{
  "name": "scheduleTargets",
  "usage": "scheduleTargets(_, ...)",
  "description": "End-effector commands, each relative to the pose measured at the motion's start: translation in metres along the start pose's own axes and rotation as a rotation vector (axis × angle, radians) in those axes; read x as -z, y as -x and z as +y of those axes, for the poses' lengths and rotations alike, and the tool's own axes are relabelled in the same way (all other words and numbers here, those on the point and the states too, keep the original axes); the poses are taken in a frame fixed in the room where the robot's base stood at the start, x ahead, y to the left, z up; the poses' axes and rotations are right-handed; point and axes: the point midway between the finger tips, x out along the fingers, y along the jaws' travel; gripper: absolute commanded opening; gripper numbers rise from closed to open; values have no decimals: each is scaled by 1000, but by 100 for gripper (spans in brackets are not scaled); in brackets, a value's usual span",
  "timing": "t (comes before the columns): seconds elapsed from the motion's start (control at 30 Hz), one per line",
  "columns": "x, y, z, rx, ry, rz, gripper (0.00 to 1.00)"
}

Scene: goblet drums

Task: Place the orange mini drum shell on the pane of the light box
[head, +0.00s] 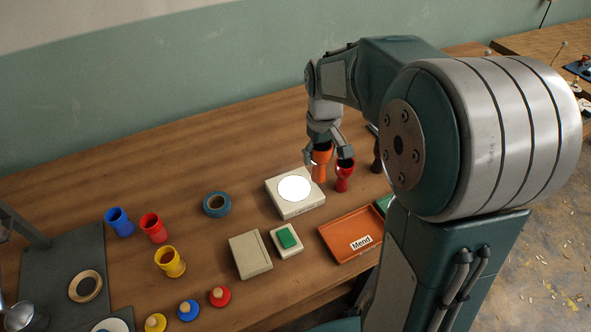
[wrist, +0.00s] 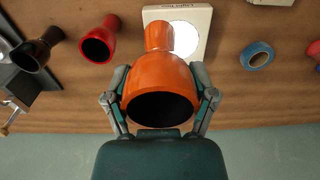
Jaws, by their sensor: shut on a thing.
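The orange mini drum shell (wrist: 160,78) is a goblet shape, and my gripper (wrist: 160,100) is shut on its wide bowl, one finger on each side. In the head view the orange shell (head: 320,163) hangs under my gripper (head: 325,150), upright, bowl up, just right of the light box. The light box (head: 293,207) is a cream block with a bright round pane (head: 294,189). In the wrist view the shell's narrow foot overlaps the edge of the light box (wrist: 202,14) and part of its lit pane (wrist: 184,40). I cannot tell the gap beneath the foot.
A dark red drum shell (head: 343,177) stands close right of the orange one, with a dark shell (head: 378,160) beyond. Blue tape (head: 216,205) lies left of the light box. An orange tray (head: 350,238) marked "Mend" and a green-topped block (head: 287,238) lie in front.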

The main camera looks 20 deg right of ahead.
Motion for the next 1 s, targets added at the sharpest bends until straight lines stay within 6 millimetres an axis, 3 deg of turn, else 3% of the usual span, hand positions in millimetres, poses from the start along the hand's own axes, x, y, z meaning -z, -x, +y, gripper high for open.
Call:
scheduleTargets(0.1,24,-13,-12,1,4,-4,25)
scheduleTargets(0.4,56,-56,-23,1,0,-1,25)
scheduleTargets(0.57,62,-65,-26,1,0,-1,25)
scheduleTargets(0.8,66,-98,-28,0,0,-2,25)
scheduleTargets(1.0,66,-100,-28,0,0,1,25)
